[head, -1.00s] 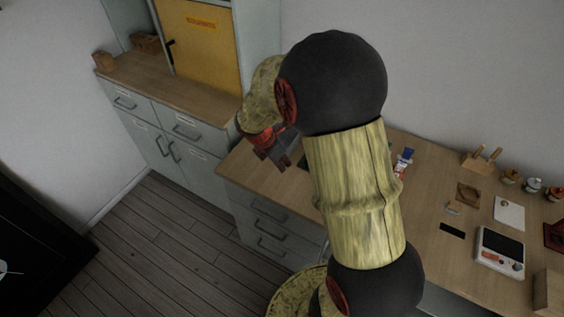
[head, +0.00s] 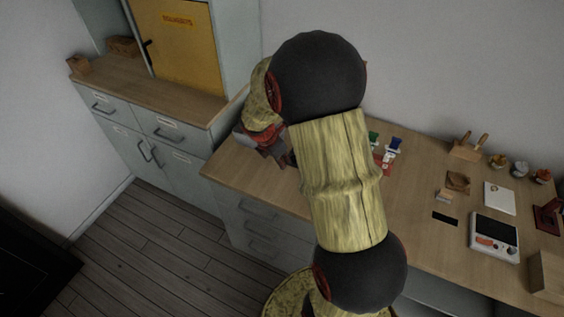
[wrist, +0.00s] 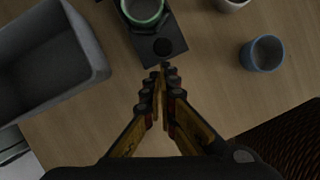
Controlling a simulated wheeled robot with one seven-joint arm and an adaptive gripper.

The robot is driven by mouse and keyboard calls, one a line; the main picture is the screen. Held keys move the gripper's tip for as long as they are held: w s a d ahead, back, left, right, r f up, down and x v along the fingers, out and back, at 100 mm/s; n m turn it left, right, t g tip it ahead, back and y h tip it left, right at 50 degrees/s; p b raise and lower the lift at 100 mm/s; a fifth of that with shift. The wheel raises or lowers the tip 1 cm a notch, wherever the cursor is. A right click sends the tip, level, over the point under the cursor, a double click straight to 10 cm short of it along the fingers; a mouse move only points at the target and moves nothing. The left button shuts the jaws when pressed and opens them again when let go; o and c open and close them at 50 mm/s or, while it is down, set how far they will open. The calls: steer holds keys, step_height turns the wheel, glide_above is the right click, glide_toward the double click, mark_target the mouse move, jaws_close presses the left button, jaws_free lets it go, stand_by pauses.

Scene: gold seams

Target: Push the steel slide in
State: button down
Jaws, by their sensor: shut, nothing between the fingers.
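My gripper (wrist: 164,72) is shut and empty in the wrist view, its fingertips together at the near edge of a dark flat block (wrist: 170,42). That block has a round black spot, and a green-rimmed cup (wrist: 144,10) stands at its far end. I cannot tell whether this block is the steel slide; no part shows clearly as one. In the head view my gripper (head: 272,150) is over the left end of the wooden counter (head: 240,180). My arm hides much of the counter behind it.
In the wrist view a grey bin (wrist: 85,50) stands left, a blue cup (wrist: 266,53) right and a dark woven thing (wrist: 285,145) lower right. In the head view a scale (head: 494,235) and a white card (head: 499,197) lie on the right counter. A tall cabinet (head: 178,50) stands left.

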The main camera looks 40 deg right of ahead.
steer(key=w+d+p, duration=0.1)
steer(key=d+p, duration=0.1)
steer(key=d, duration=0.1)
steer(key=w+d+p, duration=0.1)
steer(key=d+p, duration=0.2)
steer(key=w+d+p, duration=0.2)
steer(key=d, duration=0.2)
steer(key=shift+w+r, duration=0.1)
steer(key=shift+d, duration=0.2)
steer(key=shift+w+a, duration=0.15)
steer(key=shift+a, duration=0.05)
steer(key=a+p, duration=0.1)
steer(key=a, duration=0.3)
steer(key=shift+r, duration=0.15)
steer(key=p+v, duration=0.3)
steer(key=v, duration=0.6)
steer(key=shift+r, duration=0.2)
